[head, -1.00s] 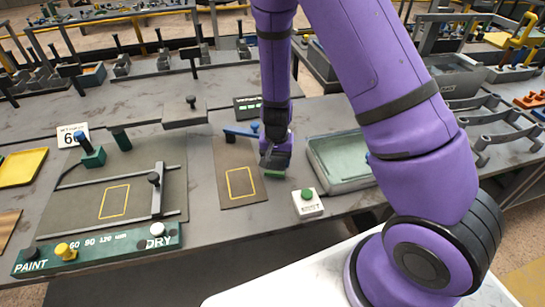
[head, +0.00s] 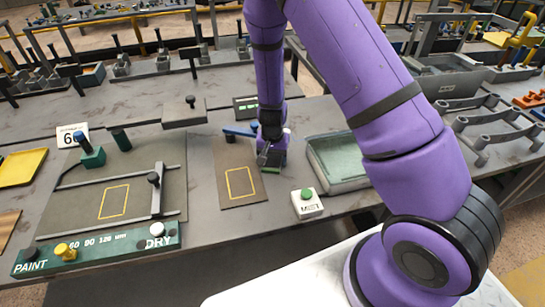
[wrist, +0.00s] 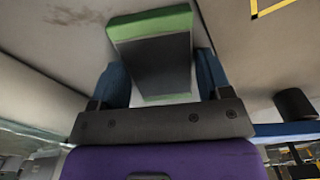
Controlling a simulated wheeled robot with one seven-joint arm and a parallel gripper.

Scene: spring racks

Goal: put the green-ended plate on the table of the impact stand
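The green-ended plate (wrist: 152,60) is dark in the middle with a green strip at each end. In the wrist view it lies between the two blue fingers of my gripper (wrist: 165,85), which appear to touch its sides. In the head view only a green edge of the plate (head: 270,170) shows below my gripper (head: 269,158), close above or at the table, by the right edge of a brown mat (head: 230,155) with a yellow outline. My gripper hides the rest. I cannot tell for certain which fixture is the impact stand.
A shallow tray (head: 337,182) and a white box with a green button (head: 307,203) stand right of my gripper. A board marked PAINT and DRY (head: 100,250) is at the left, before another yellow-outlined panel (head: 130,175).

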